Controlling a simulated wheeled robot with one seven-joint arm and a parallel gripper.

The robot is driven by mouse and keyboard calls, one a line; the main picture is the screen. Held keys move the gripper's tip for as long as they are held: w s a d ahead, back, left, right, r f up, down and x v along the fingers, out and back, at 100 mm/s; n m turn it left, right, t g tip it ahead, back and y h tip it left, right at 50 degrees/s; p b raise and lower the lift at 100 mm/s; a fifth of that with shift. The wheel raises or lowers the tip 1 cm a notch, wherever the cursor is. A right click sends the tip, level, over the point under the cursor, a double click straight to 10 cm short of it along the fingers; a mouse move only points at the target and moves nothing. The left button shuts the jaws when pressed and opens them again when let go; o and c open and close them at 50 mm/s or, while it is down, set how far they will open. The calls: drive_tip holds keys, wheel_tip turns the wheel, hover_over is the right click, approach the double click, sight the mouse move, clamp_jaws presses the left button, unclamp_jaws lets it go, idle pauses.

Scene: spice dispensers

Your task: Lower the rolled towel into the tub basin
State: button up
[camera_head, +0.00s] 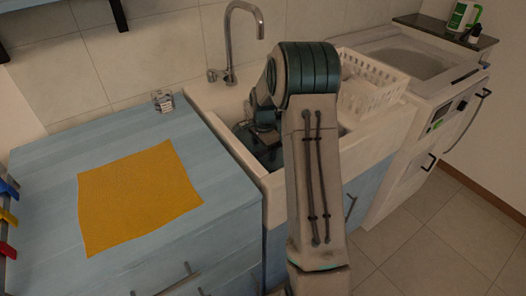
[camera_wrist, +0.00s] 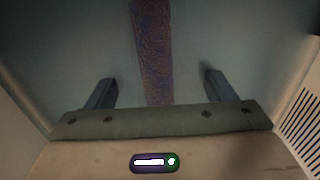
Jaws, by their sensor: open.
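The tub basin (camera_head: 235,138) is a white sink in the middle of the head view, and my arm reaches down into it. In the wrist view, the rolled towel is a long, narrow, purple-brown textured strip (camera_wrist: 152,35) over a grey-blue surface between pale walls. My gripper (camera_wrist: 159,80) is open, with one finger on each side of the strip and a clear gap to both. The towel's near end is hidden behind the gripper body. In the head view, my arm hides the towel and the fingertips cannot be made out.
A flat orange cloth (camera_head: 138,195) lies on the blue counter (camera_head: 50,170) left of the basin. A small glass jar (camera_head: 163,101) stands at the counter's back. A tall tap (camera_head: 230,45) rises behind the basin. A white slotted rack (camera_head: 372,90) sits on its right side.

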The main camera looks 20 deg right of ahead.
sight(263, 151)
wheel_tip(263, 151, up, 14)
drive_tip(key=shift+p, duration=0.45)
drive_tip(key=shift+f, duration=0.1)
drive_tip(key=s+a+r+n+t+p, duration=0.1)
drive_tip(key=s+a+r+n+p, duration=0.1)
drive_tip(key=s+a+r+n, duration=0.35)
drive_tip(key=s+a+r+n+t+p, duration=0.1)
drive_tip(key=s+a+r+n+p, duration=0.15)
drive_tip(key=s+r, duration=0.5)
drive_tip(key=s+a+n+p, duration=0.1)
drive_tip(key=s+a+n, duration=0.1)
drive_tip(key=s, duration=0.6)
drive_tip(key=s+a+f+n+p, duration=0.1)
drive_tip(key=s+a+n+p, duration=0.1)
drive_tip(key=s+n, duration=0.3)
drive_tip(key=shift+s+a+n+t, duration=0.3)
drive_tip(key=shift+s+a+t, duration=0.1)
drive_tip(key=shift+s, duration=0.95)
